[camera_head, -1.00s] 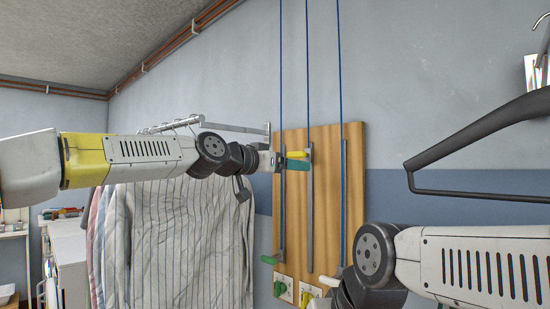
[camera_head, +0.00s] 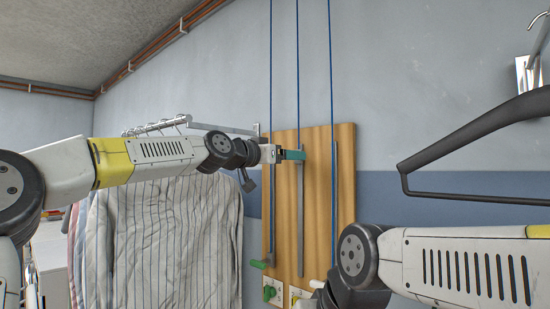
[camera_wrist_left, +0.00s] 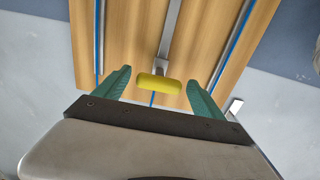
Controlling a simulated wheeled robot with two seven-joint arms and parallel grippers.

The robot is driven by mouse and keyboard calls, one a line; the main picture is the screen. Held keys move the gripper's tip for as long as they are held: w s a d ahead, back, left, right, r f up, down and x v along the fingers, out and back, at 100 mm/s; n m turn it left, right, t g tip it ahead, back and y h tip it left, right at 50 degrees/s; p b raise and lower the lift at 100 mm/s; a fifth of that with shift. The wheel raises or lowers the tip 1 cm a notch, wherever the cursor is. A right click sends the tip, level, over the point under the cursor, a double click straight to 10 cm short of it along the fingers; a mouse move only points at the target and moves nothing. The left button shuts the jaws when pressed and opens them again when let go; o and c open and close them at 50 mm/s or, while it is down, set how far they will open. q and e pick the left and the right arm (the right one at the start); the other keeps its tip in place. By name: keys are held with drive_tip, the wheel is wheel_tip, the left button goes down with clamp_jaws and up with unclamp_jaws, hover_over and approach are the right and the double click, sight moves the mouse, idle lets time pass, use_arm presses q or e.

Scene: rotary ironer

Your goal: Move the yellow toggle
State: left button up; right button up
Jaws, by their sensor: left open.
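The yellow toggle (camera_wrist_left: 158,82) is a short rounded bar on a grey metal rod, seen in the left wrist view. It lies between the two green fingers of my left gripper (camera_wrist_left: 158,78), with a gap on each side. Whether the fingertips reach past it in depth is hard to tell. In the head view my left gripper (camera_head: 292,154) is in front of the middle rod near its top, and its fingers hide the toggle. My left gripper is open. My right arm enters at the lower right; its gripper does not show.
The wooden board (camera_head: 345,190) carries the rods with blue cords above. Striped shirts (camera_head: 165,240) hang to the left; a black hanger (camera_head: 470,135) is at the right.

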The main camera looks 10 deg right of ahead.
use_arm(q)
drive_tip(key=shift+w+d, duration=0.2)
drive_tip(key=shift+d, duration=0.15)
drive_tip(key=shift+f, duration=0.1)
clamp_jaws()
